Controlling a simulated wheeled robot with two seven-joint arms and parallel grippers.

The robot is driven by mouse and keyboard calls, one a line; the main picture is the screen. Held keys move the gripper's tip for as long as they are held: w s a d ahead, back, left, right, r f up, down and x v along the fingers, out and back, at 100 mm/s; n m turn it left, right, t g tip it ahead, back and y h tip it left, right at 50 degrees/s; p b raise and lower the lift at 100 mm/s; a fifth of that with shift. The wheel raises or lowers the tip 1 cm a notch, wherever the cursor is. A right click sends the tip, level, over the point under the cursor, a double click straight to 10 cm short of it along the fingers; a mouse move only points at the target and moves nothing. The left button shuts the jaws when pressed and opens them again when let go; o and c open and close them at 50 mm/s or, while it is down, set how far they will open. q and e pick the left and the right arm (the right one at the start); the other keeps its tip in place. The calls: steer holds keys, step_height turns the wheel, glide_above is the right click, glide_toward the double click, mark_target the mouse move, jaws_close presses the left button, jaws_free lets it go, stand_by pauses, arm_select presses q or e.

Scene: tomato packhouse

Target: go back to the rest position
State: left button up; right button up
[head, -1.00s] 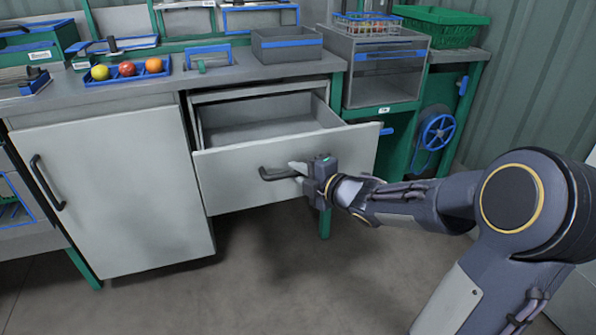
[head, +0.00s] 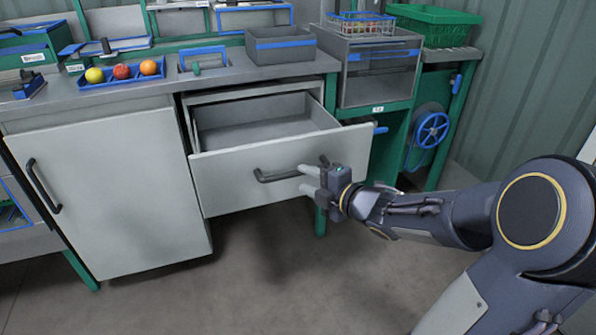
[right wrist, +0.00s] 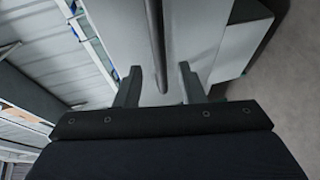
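My right gripper (head: 304,179) is open at the right end of the dark bar handle (head: 278,175) on a pale drawer front (head: 230,180). In the head view its fingers appear just off the handle's end. In the right wrist view, my right gripper (right wrist: 158,85) has its two fingers spread apart, with the dark handle bar (right wrist: 155,40) in the gap between them as seen from there; neither finger appears to touch it. The drawer is pulled open and its visible inside is empty. My left gripper is not in view.
A cupboard door (head: 110,185) with a dark handle is left of the drawer. The worktop carries a blue tray (head: 110,84) of several fruits and a grey bin (head: 280,58). A blue handwheel (head: 432,130) is at right. The floor (head: 290,280) in front is clear.

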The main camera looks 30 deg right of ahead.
steer(key=shift+v, duration=1.25)
steer(key=shift+r, duration=0.1)
steer(key=s+a+f+m+g+y+p, duration=0.1)
steer(key=s+a+f+m+g, duration=0.1)
steer(key=s+a+m+g, duration=0.5)
steer(key=s+a+f+m+g, duration=0.3)
steer(key=s+a+m, duration=0.6)
steer(key=s+m, duration=0.45)
step_height(320, 180, up, 31)
steer(key=p, duration=3)
steer(key=shift+w+d+f+p, duration=0.2)
steer(key=shift+w+d+p, duration=0.1)
steer(key=shift+d+p, duration=0.1)
